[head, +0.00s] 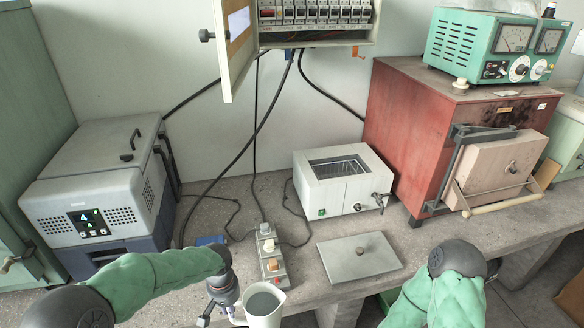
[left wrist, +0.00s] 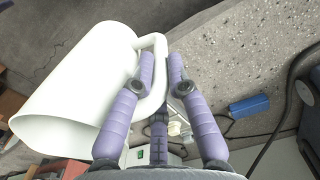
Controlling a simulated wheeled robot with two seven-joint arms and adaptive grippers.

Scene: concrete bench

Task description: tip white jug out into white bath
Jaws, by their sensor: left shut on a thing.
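The white jug (head: 263,306) is at the bottom of the head view, upright or nearly so, with grey contents or a grey inside showing at its mouth. My left gripper (head: 232,318) is shut on the jug's handle. In the left wrist view the jug (left wrist: 75,85) fills the left side and its handle runs between the purple fingers of the left gripper (left wrist: 162,75). The white bath (head: 342,190), an open-topped box with a rack inside and a tap on its right side, stands on the bench further back and right of the jug. My right gripper is out of the head view.
A flat grey lid (head: 359,257) with a knob lies in front of the bath. A power strip (head: 270,255) with plugs lies between jug and bath. A grey-blue machine (head: 100,195) stands left, a red furnace (head: 420,130) right. Cables hang behind. A blue block (left wrist: 249,106) lies on the bench.

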